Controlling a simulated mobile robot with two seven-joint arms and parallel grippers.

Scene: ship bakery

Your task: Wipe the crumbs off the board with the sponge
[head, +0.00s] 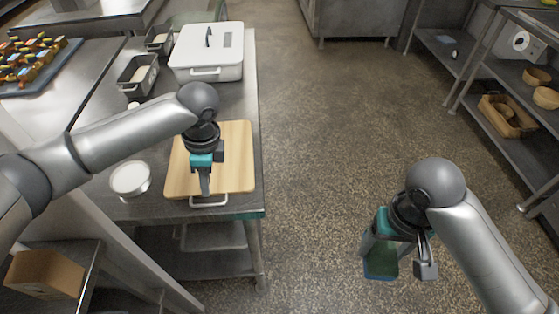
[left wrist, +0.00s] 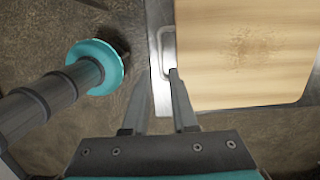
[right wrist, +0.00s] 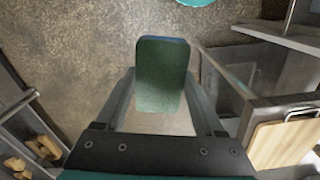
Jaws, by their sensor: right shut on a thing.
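The light wooden board (head: 235,150) lies on the metal counter, with a metal handle (head: 209,201) at its near edge. In the left wrist view, the board (left wrist: 220,85) carries a brown patch of crumbs (left wrist: 252,45). My left gripper (head: 205,190) is open at the board's handle (left wrist: 158,60). One finger tip is over the handle's opening and the other outside it; I cannot tell whether they touch. My right gripper (head: 400,262) is shut on the green sponge (right wrist: 161,80), held over the floor right of the counter, away from the board.
A white lidded container (head: 207,55) and dark tins (head: 138,75) stand behind the board. A white bowl (head: 130,179) is to its left. A shelf rack (head: 500,90) stands at the right, holding a wooden crate (head: 507,117). Open floor (head: 330,130) lies between counter and rack.

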